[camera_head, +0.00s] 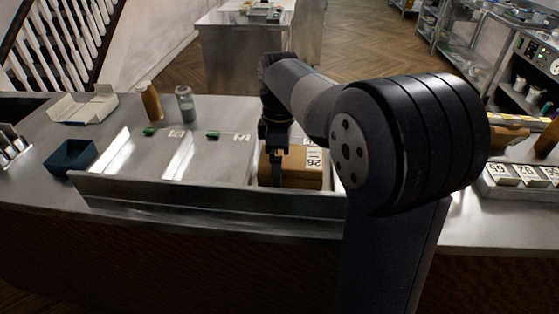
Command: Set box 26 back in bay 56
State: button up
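A brown cardboard box (313,178) with a white label that seems to read 26 sits in the right-hand bay of the metal counter unit. My arm reaches over the counter from the right. My gripper (277,183) points down at the left part of the box, and a dark finger covers some of its front. The finger opening and any grip on the box cannot be made out. Two bays (196,157) to the left look empty.
A raised metal lip (200,204) runs along the front of the bays. A blue open bin (70,157), a brown bottle (150,101) and a grey-green jar (186,104) stand at left. A tray of numbered white blocks (518,190) is at right.

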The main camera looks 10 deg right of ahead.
notch_tip(320, 180, up, 11)
jog(key=shift+w+p, duration=0.25)
jog(key=shift+p, duration=0.2)
jog(key=shift+d, duration=0.1)
jog(key=f, duration=0.8)
jog(key=f+b, duration=0.1)
jog(key=f, duration=0.2)
jog(key=shift+s+f, duration=0.3)
jog(key=shift+f, duration=0.1)
jog(key=shift+r, duration=1.75)
